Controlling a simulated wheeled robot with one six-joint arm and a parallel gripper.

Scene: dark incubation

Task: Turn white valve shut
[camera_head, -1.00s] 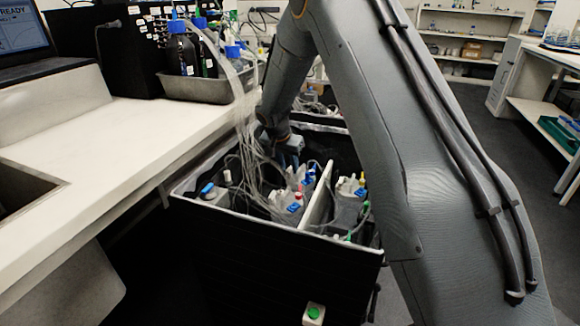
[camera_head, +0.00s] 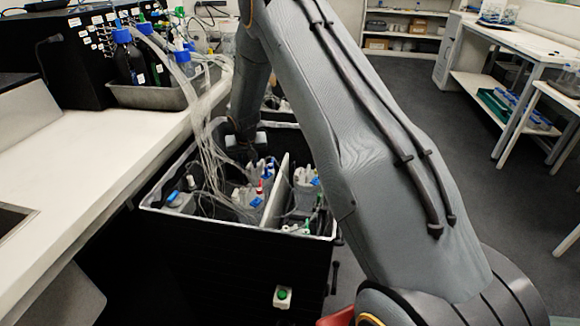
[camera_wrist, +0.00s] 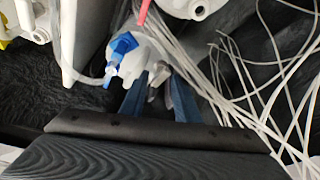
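My gripper (camera_head: 246,150) hangs down inside the far part of a black open crate (camera_head: 245,232). In the wrist view, its two blue fingers (camera_wrist: 158,95) stand apart. A small grey-white part shows between them, with a pale vessel top (camera_wrist: 152,48) just beyond; I cannot tell whether they touch. A blue fitting (camera_wrist: 122,45) sits left of the fingers. A white round fitting (camera_wrist: 197,9) shows at the top of the wrist view, and a white cap (camera_head: 191,182) stands at the crate's left. I cannot tell for certain which part is the white valve.
Loose clear tubes (camera_wrist: 245,85) run down the right of the wrist view, close to the fingers. A white divider (camera_head: 276,190) splits the crate. A white bench (camera_head: 100,150) is at left, with a metal tray (camera_head: 160,97) of bottles. Floor is open at right.

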